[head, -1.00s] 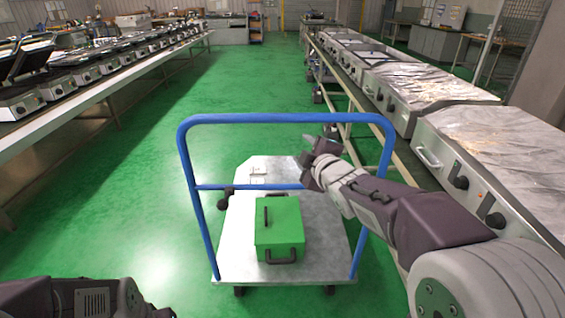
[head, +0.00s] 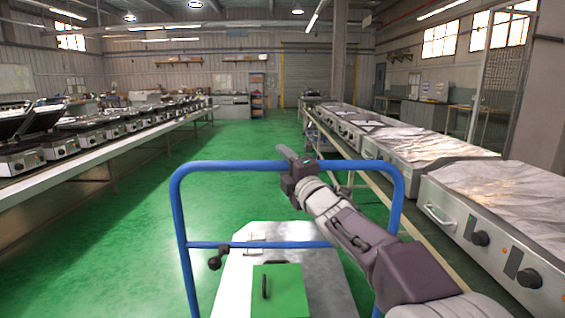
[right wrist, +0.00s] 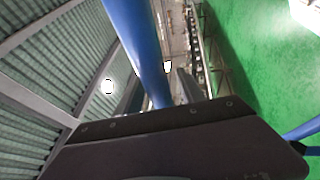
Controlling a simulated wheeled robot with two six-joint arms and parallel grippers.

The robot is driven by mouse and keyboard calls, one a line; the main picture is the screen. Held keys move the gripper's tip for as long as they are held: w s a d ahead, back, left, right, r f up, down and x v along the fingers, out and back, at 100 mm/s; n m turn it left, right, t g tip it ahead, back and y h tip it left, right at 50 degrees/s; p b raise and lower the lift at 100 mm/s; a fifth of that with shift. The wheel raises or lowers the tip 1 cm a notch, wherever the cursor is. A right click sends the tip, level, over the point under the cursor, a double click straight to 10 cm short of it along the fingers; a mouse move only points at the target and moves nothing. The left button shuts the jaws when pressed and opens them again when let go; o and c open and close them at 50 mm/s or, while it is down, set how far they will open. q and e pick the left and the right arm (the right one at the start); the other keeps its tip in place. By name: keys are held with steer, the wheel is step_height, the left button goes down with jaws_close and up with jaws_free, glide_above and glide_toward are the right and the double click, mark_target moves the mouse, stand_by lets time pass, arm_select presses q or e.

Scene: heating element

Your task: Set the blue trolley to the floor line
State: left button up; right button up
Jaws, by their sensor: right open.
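The blue trolley has a blue tubular handle frame (head: 178,225) and a pale metal deck (head: 330,275), and stands in front of me. A green box (head: 280,292) with a dark handle lies on the deck, cut off by the bottom edge. My right gripper (head: 291,163) is open at the top bar of the handle. In the right wrist view the blue bar (right wrist: 137,45) runs down towards the jaws and seems to lie between the fingers; I cannot tell whether they touch it. My left gripper is out of view. I see no floor line.
A long bench with several small appliances (head: 62,146) runs along the left. A row of large metal heating units (head: 505,205) stands close on the right, beside my right arm. The green floor (head: 245,140) between them is clear towards the back wall.

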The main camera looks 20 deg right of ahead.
steer(key=shift+w+a, duration=0.1)
steer(key=shift+w, duration=0.3)
jaws_close()
stand_by(1.2)
